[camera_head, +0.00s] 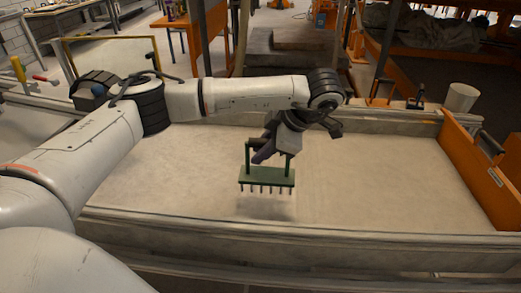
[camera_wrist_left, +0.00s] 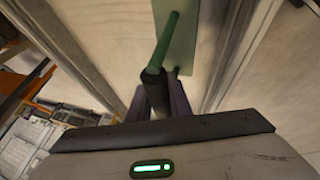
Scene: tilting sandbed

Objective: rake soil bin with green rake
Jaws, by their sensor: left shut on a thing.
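The green rake (camera_head: 267,178) has a flat green head with a row of short tines pointing down and a dark handle on two green uprights. My left gripper (camera_head: 262,156) is shut on the rake's handle. In the head view the rake hangs over the middle of the soil bin (camera_head: 150,170); a shadow below the tines suggests they are above the pale soil. In the left wrist view the left gripper (camera_wrist_left: 160,100) shows its fingers around the dark grip, with a green bar (camera_wrist_left: 167,38) beyond. My right gripper is not in view.
The bin has a front wall (camera_head: 300,243), a back rail and an orange panel (camera_head: 480,170) at the right. A pale cup (camera_head: 461,97) stands at the back right corner. Tools with yellow and red handles (camera_head: 18,69) lie at the far left. The soil right of the rake is clear.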

